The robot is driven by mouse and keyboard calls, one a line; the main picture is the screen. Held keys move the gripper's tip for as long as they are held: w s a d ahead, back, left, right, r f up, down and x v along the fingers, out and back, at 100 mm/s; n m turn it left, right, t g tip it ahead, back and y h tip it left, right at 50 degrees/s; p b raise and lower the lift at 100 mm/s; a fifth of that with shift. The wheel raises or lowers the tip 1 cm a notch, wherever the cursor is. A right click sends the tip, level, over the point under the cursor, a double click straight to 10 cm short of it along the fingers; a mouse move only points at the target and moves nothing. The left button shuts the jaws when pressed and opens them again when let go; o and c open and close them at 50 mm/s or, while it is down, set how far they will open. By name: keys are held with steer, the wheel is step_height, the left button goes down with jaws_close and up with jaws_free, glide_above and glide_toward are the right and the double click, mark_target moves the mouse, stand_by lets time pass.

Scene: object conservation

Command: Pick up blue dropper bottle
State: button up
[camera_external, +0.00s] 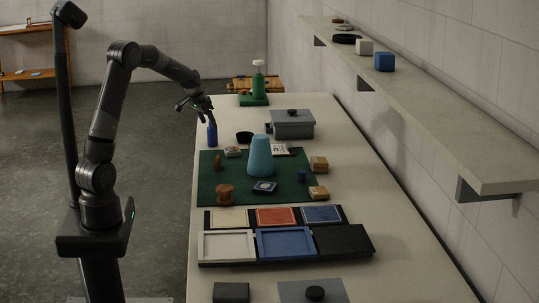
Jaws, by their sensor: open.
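The blue dropper bottle (212,134) stands upright near the left edge of the long table, just beyond the far-left corner of the green mat. My gripper (204,114) is open and reaches down from the left, directly above the bottle's top. The fingertips are close to the bottle's top; I cannot tell whether they touch it or straddle it.
The green mat (208,184) holds a light-blue cone (259,157), wooden pieces and small blocks. A dark bowl (244,137) and a grey lidded box (292,123) stand right of the bottle. A green pump bottle (259,85) stands behind. Coloured trays (228,246) lie nearer.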

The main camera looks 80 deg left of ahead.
mark_target(210, 125)
steer(key=x, duration=0.5)
steer(key=shift+w+f, duration=0.1)
steer(key=shift+w, duration=0.1)
steer(key=c, duration=1.1)
